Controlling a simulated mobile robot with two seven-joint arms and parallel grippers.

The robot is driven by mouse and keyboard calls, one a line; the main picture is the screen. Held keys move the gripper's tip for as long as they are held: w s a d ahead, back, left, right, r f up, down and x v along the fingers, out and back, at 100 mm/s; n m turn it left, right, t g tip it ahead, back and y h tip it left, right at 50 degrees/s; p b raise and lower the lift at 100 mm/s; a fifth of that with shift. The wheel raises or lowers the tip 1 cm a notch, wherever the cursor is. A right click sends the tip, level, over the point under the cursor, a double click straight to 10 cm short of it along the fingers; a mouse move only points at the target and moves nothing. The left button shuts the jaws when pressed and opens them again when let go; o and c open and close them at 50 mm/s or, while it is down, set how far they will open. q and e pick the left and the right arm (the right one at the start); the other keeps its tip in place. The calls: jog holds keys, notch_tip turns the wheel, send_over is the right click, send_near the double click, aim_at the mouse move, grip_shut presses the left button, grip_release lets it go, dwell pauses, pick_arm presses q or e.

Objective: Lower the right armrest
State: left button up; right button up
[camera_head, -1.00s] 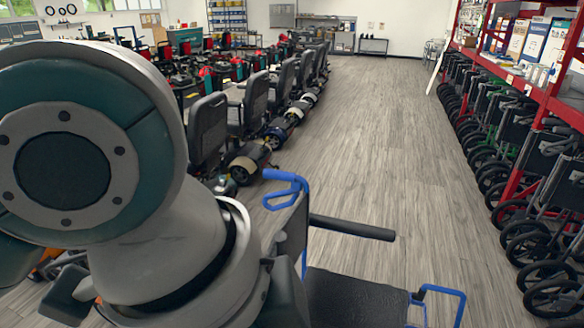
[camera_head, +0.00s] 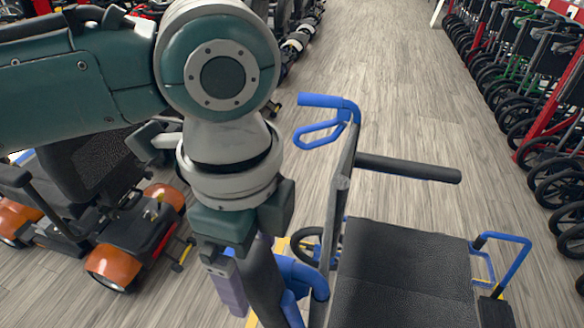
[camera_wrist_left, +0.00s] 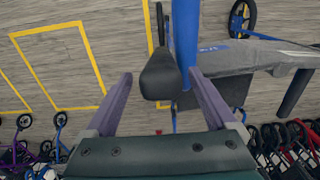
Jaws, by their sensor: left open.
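A blue-framed wheelchair with a black seat (camera_head: 395,270) stands at the lower right of the head view, its backrest (camera_head: 345,185) edge-on. The right armrest, a dark bar (camera_head: 262,285), is on the near side and stands raised near the backrest. The far armrest (camera_head: 408,168) lies level. My left gripper (camera_head: 240,280) is over the raised armrest. In the left wrist view my left gripper (camera_wrist_left: 161,73) is open, its purple-grey fingers apart on either side of the black armrest pad (camera_wrist_left: 160,78). Contact cannot be told. My right gripper is not in view.
A mobility scooter (camera_head: 110,225) with orange wheel covers stands at the left. Folded wheelchairs (camera_head: 540,90) line the right side. Grey floor (camera_head: 410,80) is clear beyond the chair. Yellow floor lines (camera_wrist_left: 90,50) show in the left wrist view.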

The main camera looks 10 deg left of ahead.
aim_at(278, 315)
pick_arm(q)
jog(key=shift+f, duration=1.55)
grip_shut()
jog(key=shift+w+r, duration=0.1)
